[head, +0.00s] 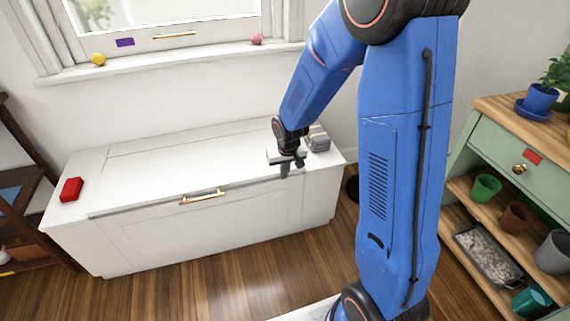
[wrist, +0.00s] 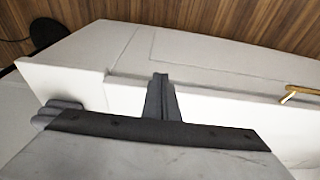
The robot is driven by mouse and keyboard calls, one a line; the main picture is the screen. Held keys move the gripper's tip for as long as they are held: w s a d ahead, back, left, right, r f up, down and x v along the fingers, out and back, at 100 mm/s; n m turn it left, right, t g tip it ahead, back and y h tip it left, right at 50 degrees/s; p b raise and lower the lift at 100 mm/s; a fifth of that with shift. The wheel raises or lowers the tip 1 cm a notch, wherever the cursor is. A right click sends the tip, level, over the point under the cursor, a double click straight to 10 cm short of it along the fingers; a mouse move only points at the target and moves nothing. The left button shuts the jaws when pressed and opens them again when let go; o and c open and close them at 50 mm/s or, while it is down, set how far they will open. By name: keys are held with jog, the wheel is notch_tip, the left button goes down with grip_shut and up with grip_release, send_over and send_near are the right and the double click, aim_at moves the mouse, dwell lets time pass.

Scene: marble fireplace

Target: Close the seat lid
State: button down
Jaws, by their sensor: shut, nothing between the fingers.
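The white bench (head: 75,228) stands below the window. Its seat lid (head: 170,158) looks down and about level with the bench top in the head view; I cannot tell whether a thin gap is left under its front edge. A gold handle (head: 203,196) is at the front; it also shows at the right of the wrist view (wrist: 302,92). My gripper (head: 288,168) is shut and empty, pointing down over the right front part of the lid. In the wrist view the shut fingers (wrist: 163,90) are over or against the lid's front edge; contact is unclear.
A red object (head: 71,189) is on the bench's left end and a grey object (head: 319,138) on its right end. A green shelf (head: 495,136) with pots stands at the right, dark shelving (head: 20,190) at the left. Wooden floor (head: 215,275) in front is clear.

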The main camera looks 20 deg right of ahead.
jog(key=shift+s+f, duration=0.1)
jog(key=shift+f, duration=1.6)
jog(key=s+r, duration=0.7)
jog(key=s, duration=0.2)
jog(key=shift+a, duration=0.15)
